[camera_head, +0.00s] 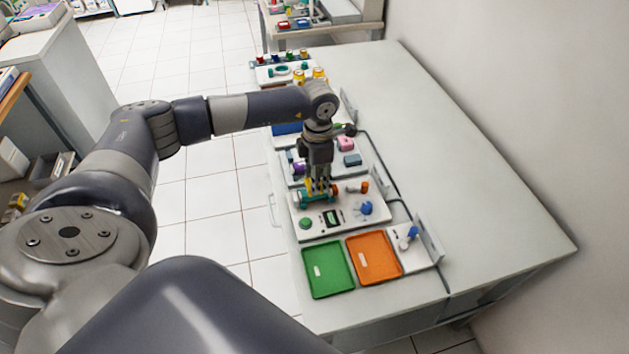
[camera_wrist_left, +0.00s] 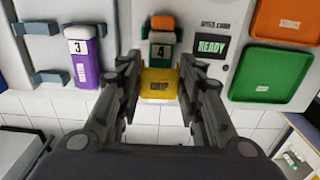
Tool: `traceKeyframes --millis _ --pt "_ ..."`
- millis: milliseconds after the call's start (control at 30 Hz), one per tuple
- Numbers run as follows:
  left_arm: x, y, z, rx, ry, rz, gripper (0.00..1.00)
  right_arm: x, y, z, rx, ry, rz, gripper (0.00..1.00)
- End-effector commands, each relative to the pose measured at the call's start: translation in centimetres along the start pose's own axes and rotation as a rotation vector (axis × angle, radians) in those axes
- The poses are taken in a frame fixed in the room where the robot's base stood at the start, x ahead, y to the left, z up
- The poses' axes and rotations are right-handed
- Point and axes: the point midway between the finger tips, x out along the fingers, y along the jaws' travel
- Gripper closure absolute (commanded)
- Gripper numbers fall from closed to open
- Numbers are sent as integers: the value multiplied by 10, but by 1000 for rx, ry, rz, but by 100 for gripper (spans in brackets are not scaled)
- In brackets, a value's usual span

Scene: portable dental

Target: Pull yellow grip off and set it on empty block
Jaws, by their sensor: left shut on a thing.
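The yellow grip (camera_wrist_left: 160,84), with a dark printed label, lies between the fingers of my left gripper (camera_wrist_left: 160,72) in the left wrist view. The gripper is shut on it. Behind the grip is a teal piece with a "4" label (camera_wrist_left: 162,52), and an orange piece (camera_wrist_left: 162,22) lies beyond that. In the head view my left gripper (camera_head: 318,190) is over the white panel (camera_head: 345,220), and its fingers partly hide the grip. I cannot tell whether the grip is still joined to the teal piece. I cannot tell which thing is the empty block.
A purple piece labelled "3" (camera_wrist_left: 86,65) sits beside blue-grey brackets (camera_wrist_left: 50,77). A small display reads "READY" (camera_wrist_left: 210,46). A green tray (camera_head: 328,270) and an orange tray (camera_head: 374,258) lie at the near end. The table's right side is clear.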

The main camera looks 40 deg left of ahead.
Motion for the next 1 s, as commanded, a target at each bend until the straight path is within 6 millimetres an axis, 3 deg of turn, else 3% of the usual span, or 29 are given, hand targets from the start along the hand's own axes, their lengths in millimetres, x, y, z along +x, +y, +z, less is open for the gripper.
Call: traceKeyframes --millis 533,1000 --pt "-5 0 0 0 0 0 96 -3 0 0 0 0 0 100" --pt "-28 0 0 0 -1 0 96 -17 0 -1 0 0 0 100"
